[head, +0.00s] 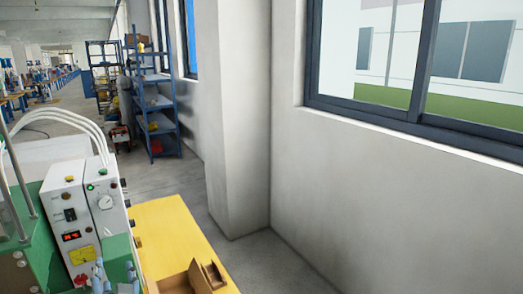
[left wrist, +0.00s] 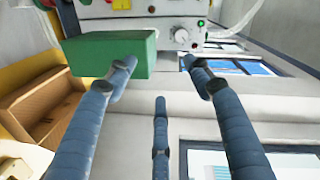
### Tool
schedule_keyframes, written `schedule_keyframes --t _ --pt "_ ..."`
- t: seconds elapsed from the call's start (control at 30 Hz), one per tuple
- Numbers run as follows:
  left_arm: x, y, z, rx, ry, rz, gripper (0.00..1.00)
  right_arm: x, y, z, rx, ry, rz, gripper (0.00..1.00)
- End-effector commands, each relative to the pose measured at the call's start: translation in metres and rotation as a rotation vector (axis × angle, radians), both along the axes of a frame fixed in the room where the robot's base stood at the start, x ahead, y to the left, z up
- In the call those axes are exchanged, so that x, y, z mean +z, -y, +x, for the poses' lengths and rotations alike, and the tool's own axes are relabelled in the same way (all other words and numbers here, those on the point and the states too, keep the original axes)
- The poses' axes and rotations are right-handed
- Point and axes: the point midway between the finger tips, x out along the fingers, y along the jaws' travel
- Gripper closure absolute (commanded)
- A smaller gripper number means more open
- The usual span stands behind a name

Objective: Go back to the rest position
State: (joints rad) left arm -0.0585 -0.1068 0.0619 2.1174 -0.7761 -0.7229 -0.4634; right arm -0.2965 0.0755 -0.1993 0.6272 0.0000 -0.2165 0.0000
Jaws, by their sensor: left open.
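My left gripper (head: 108,280) shows at the bottom left of the head view, only its blue-grey fingers, in front of the green part of a machine. In the left wrist view my left gripper (left wrist: 158,66) has its blue fingers spread wide apart with nothing between them. A green block-shaped part (left wrist: 112,54) shows behind the left fingertip there; I cannot tell whether they touch. My right gripper is in neither view.
A white-and-green machine (head: 85,215) with a gauge and hoses stands at the left. Beside it a yellow table (head: 165,232) bears an open cardboard box (head: 185,279). A wall pillar (head: 235,120) and windows are at the right. Blue shelving (head: 152,100) stands farther back; grey floor lies between.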

Motion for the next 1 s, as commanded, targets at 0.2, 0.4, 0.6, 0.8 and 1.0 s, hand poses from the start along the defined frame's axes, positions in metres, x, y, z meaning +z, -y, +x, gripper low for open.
schedule_keyframes --t 0.2,0.4,0.6,0.8,1.0 --pt "-0.047 0.009 -0.029 0.000 -0.082 -0.174 0.48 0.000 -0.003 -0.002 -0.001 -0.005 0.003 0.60" --pt "-0.106 0.032 -0.073 0.009 -0.213 -0.394 0.48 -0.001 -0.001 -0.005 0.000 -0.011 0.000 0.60" --pt "-0.172 0.077 -0.149 0.032 -0.430 -0.659 0.48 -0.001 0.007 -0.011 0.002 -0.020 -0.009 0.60" --pt "-0.208 0.117 -0.221 0.065 -0.627 -0.837 0.48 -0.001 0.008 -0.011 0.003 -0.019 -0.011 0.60" --pt "-0.223 0.148 -0.281 0.097 -0.791 -0.947 0.48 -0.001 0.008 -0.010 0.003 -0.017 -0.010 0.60"
